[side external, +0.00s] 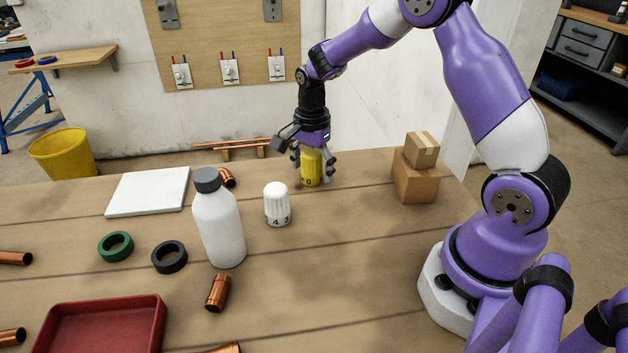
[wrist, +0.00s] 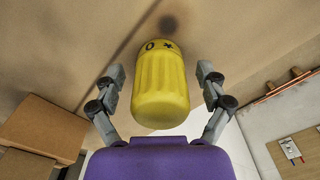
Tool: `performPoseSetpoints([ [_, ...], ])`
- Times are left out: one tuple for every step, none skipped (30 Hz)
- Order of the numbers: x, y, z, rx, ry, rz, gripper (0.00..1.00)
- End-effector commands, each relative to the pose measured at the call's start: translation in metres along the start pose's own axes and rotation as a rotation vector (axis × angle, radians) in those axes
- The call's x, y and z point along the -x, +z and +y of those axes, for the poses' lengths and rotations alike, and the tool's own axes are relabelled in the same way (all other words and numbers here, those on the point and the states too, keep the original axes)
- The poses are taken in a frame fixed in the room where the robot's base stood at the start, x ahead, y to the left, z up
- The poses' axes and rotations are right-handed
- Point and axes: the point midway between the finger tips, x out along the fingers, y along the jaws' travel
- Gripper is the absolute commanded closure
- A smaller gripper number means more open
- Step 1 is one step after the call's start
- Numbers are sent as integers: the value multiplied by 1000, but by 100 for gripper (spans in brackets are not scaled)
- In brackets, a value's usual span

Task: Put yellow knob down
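The yellow knob (side external: 312,168) is upright near the back edge of the wooden table, its marked ring at the bottom. Its base looks to be at the table top, but I cannot tell for sure that it touches. In the wrist view the yellow knob (wrist: 160,88) sits between the two fingers. My gripper (side external: 314,170) is above and around it, pointing down. In the wrist view my gripper (wrist: 160,76) is open, with a gap between each finger and the knob.
A white knob (side external: 277,205) and a white bottle (side external: 218,228) stand left of my gripper. Two stacked cardboard boxes (side external: 415,182) stand close on the right. A white board (side external: 148,191), rings, copper fittings and a red tray (side external: 105,325) lie further left. The table's front middle is clear.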

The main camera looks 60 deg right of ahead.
Motion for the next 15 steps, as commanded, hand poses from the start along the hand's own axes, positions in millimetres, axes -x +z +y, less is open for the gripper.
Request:
performPoseSetpoints([
  [0,0,0,0,0,0,14],
  [0,0,0,0,0,0,14],
  [0,0,0,0,0,0,14],
  [0,0,0,0,0,0,14],
  [1,0,0,0,0,0,14],
  [2,0,0,0,-1,0,14],
  [4,0,0,0,-1,0,14],
  [7,0,0,0,-1,0,14],
  [13,0,-1,0,-4,1,14],
  [18,0,-1,0,-4,1,14],
  [24,0,-1,0,-5,1,14],
  [32,0,-1,0,-6,2,14],
  [39,0,-1,0,-6,2,14],
  [47,0,-2,0,-7,2,14],
  [56,0,-2,0,-7,2,14],
])
